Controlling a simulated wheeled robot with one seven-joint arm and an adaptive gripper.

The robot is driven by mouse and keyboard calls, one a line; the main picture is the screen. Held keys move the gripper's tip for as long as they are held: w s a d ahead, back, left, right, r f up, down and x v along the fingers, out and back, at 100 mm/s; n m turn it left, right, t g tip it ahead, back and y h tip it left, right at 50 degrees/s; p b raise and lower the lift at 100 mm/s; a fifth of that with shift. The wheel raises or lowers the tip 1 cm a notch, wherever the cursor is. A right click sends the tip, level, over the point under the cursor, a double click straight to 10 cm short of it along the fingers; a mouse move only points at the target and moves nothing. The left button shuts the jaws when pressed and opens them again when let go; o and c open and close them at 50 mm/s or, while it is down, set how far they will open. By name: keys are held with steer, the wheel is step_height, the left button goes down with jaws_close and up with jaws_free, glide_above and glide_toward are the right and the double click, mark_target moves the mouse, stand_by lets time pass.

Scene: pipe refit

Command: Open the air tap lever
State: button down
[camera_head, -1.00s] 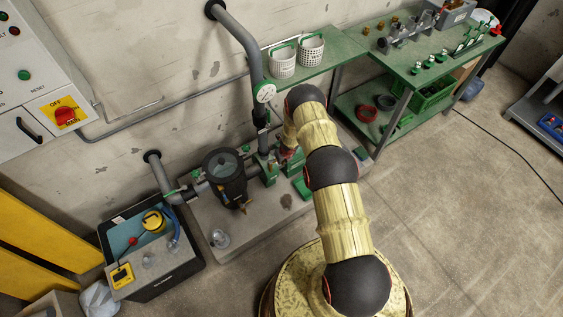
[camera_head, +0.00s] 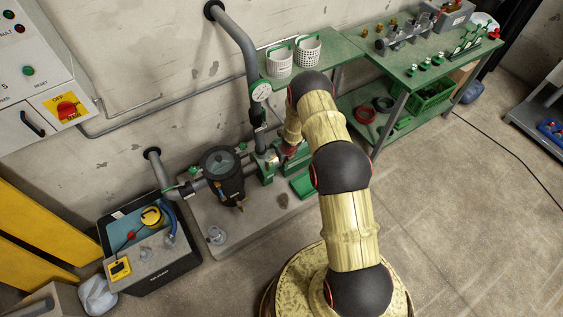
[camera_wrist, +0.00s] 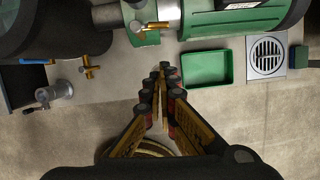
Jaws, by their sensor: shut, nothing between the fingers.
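A second brass tap (camera_wrist: 90,66) hangs from the black strainer (camera_head: 222,172), left of my fingers. I cannot tell for sure which is the air tap; neither lever's open or closed setting is clear. My gripper (camera_wrist: 164,68) is shut and empty. Its tips appear just below the pump's brass tap in the picture, with no contact visible. In the head view my arm hides the gripper and most of the pump.
A green motor (camera_wrist: 245,15) is right of the pump. A green tray (camera_wrist: 207,67) and a floor drain (camera_wrist: 267,55) lie right of my fingertips. A gauge pipe (camera_head: 250,60) rises behind; a green bench (camera_head: 350,45) stands at the back.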

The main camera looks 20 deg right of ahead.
steer(key=shift+v, duration=1.1)
